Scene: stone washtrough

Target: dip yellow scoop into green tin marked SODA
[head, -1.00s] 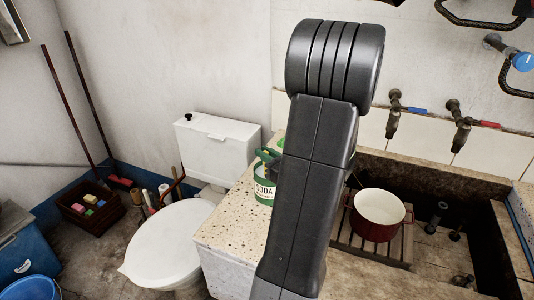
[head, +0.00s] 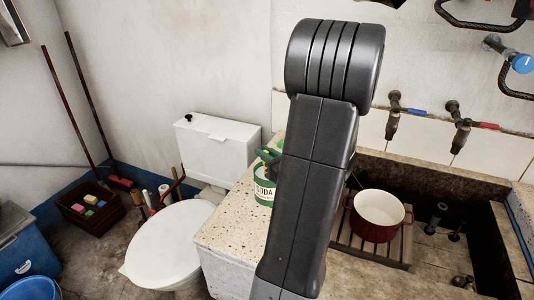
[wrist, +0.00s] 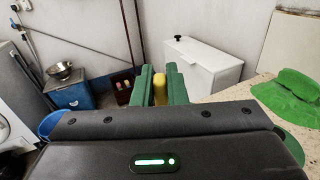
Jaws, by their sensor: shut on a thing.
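The green tin marked SODA (head: 264,192) stands on the speckled counter, left of my arm in the head view. Its label faces the camera. My gripper (head: 268,160) is just above the tin's rim there, partly hidden behind my arm. In the wrist view my gripper (wrist: 162,88) has green fingers shut on the yellow scoop (wrist: 160,92), of which only a narrow part shows between them. The scoop's lower end and the tin's inside are hidden, so I cannot tell whether the scoop is inside the tin.
A crumpled green thing (wrist: 287,95) lies on the counter at right in the wrist view. A white toilet (head: 170,245) stands left of the counter (head: 222,232). A red pot (head: 378,216) sits on a slatted rack in the trough. Taps (head: 393,118) project from the wall.

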